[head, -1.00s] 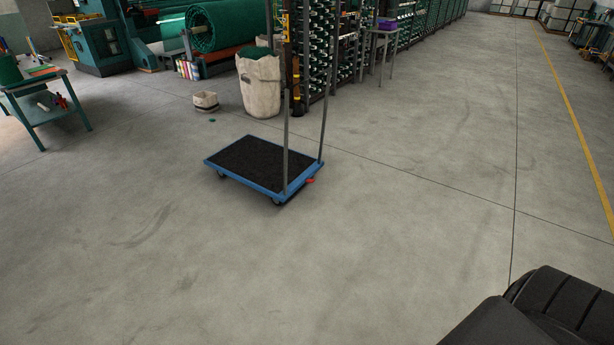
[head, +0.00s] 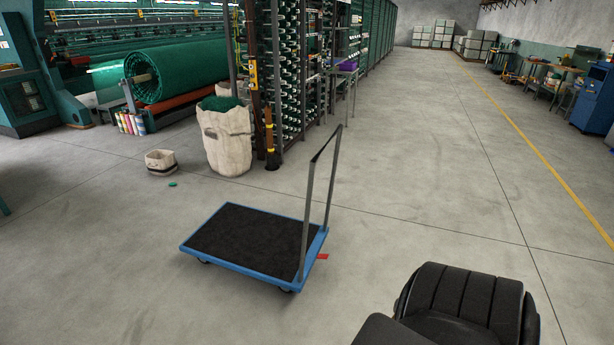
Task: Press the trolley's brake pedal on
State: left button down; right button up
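The trolley (head: 198,252) stands on the floor near the middle of the head view. It has a blue frame, a black deck with nothing on it, and a grey upright handle (head: 308,215) at its right end. The red brake pedal (head: 322,256) sticks out low at the right end, below the handle. Whether it is up or down is too small to tell. A black part of mine shows at the bottom right, apart from the trolley. Neither gripper is in view.
A white sack (head: 227,140) and a small beige bin (head: 160,160) stand behind the trolley. A small green piece (head: 172,184) lies on the floor. A yarn rack and a green netting roll (head: 185,77) are farther back. The floor right of the trolley is clear.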

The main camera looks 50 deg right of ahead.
aim_at(281, 251)
jog(key=z, duration=0.25)
jog(key=i, duration=1)
jog(key=z, duration=1.45)
jog(key=i, duration=0.85)
jog(key=z, duration=1.2)
jog(key=i, duration=0.2)
jog(key=z, duration=0.05)
